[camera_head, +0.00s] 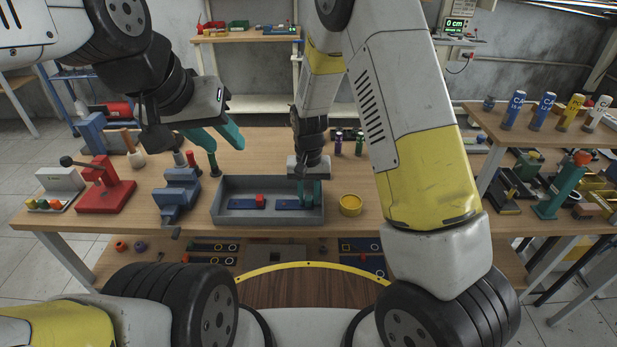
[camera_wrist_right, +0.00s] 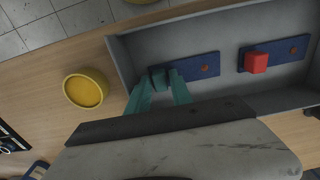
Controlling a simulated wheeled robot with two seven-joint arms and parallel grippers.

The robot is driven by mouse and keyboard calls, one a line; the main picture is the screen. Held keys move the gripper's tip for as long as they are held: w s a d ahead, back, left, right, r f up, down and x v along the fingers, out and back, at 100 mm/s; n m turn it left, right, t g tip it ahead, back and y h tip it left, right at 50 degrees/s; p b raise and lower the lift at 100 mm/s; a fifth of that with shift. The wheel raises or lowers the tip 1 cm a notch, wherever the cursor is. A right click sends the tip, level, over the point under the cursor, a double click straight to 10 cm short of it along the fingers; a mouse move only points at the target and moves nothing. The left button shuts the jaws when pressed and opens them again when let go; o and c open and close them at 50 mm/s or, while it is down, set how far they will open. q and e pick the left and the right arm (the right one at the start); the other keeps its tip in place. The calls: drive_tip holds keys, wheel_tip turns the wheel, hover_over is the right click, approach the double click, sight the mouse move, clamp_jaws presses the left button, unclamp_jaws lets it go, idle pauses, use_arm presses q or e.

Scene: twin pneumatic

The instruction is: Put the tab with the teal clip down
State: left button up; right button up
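The blue tab with the teal clip (camera_wrist_right: 205,66) is in the grey tray, level or nearly level with the tray floor; I cannot tell if it touches. It also shows in the head view (camera_head: 288,204). Its teal clip (camera_wrist_right: 158,80) is between the teal fingers of my right gripper (camera_wrist_right: 161,82), which appear shut on it. This gripper (camera_head: 309,194) points down over the tray's right half. Part of the tab is hidden by the fingers. My left gripper (camera_head: 221,136) is open and empty, above the table behind and left of the tray.
The grey tray (camera_head: 226,185) also holds a blue tab with a red clip (camera_head: 260,201). A yellow round dish (camera_head: 350,205) stands right of the tray. A blue fixture (camera_head: 177,195) and a red press (camera_head: 104,187) stand to its left.

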drive_tip(key=shift+r, duration=0.1)
wheel_tip(320, 180, up, 12)
drive_tip(key=s+d+r+t+y, duration=0.1)
drive_tip(key=s+d+r, duration=0.3)
drive_tip(key=r, duration=0.3)
drive_tip(key=s+d+r+t+y, duration=0.1)
drive_tip(key=s+d+r+t, duration=0.1)
drive_tip(key=s+d+r, duration=0.4)
drive_tip(key=s+d+r+t, duration=0.3)
drive_tip(key=s+r, duration=0.3)
drive_tip(key=s, duration=0.3)
drive_tip(key=shift+s+d+n, duration=0.3)
drive_tip(key=shift+s+d, duration=0.05)
drive_tip(key=shift+d, duration=0.25)
